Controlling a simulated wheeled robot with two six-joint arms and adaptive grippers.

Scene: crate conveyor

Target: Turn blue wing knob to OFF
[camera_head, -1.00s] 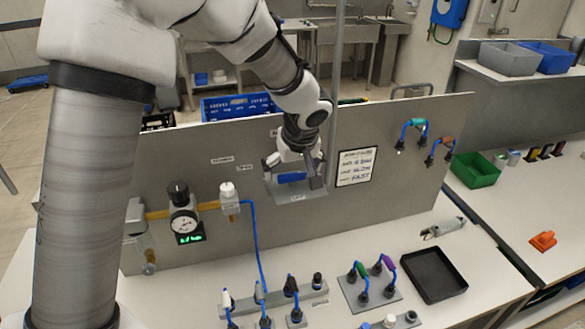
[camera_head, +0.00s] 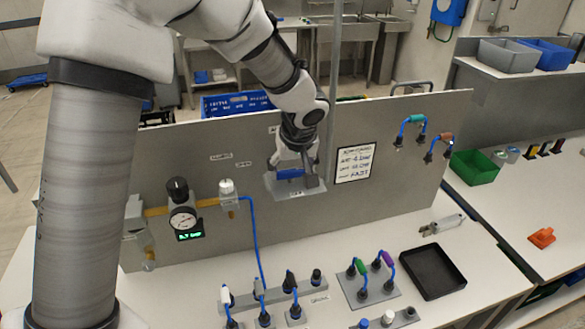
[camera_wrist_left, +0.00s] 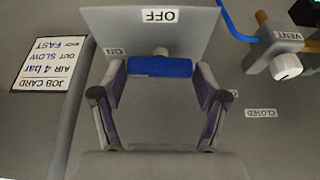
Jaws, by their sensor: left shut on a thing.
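The blue wing knob (camera_head: 291,173) is on a grey plate (camera_head: 281,188) on the upright panel. My right gripper is not in view.
A job card (camera_head: 356,164) is right of the plate. A gauge (camera_head: 183,219) and a white vent knob (camera_head: 227,187) are to the left. Several plugs with blue cables and a black tray (camera_head: 432,271) are on the bench below.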

